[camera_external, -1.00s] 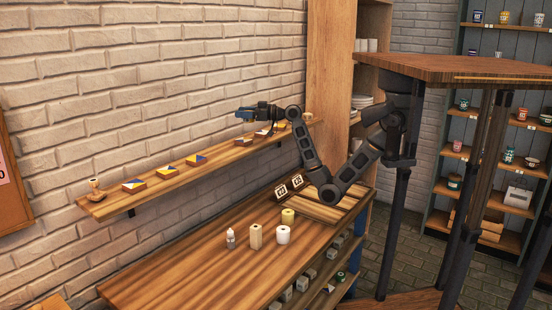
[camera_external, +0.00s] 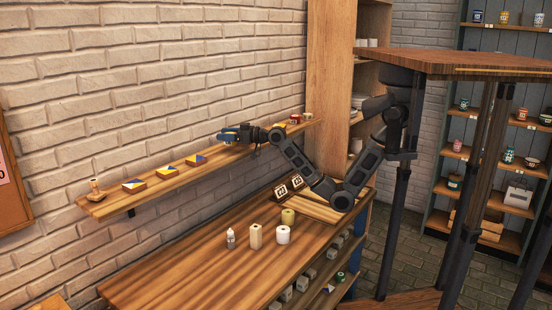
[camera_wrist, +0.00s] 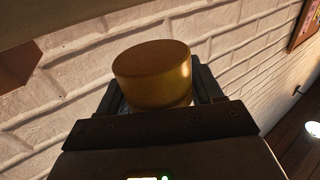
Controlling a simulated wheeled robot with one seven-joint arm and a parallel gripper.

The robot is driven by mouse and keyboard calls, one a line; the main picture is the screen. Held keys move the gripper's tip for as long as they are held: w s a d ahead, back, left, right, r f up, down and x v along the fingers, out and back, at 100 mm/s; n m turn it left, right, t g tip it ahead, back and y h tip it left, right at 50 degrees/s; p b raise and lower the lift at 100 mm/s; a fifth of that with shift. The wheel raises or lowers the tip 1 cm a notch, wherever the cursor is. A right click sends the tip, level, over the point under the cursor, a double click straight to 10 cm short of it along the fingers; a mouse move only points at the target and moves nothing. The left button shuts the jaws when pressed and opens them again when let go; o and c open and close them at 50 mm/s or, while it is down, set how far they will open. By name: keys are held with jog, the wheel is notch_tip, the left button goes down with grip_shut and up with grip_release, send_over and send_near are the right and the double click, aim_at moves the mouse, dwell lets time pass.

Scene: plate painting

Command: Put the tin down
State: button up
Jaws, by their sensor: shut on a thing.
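The tin is a gold-brown cylinder (camera_wrist: 152,75) with a flat round top, in the middle of the wrist view. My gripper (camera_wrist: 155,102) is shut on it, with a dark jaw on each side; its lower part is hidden. The tin cannot be made out clearly there. I cannot tell whether it touches the shelf.
Blue-and-yellow tiles (camera_external: 166,172) and a wooden peg piece (camera_external: 96,189) stand on the shelf. On the workbench (camera_external: 190,272) below are a small bottle (camera_external: 231,239), a beige block (camera_external: 255,236), a white roll (camera_external: 283,235) and a yellow roll (camera_external: 288,217). The bench's left part is clear.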

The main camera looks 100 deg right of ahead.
jog(key=shift+f, duration=1.6)
jog(key=shift+f, duration=0.1)
jog(key=o, duration=1.1)
jog(key=shift+o, duration=0.2)
jog(key=b+v, duration=0.1)
jog(key=v, duration=1.1)
jog(key=shift+b, duration=0.4)
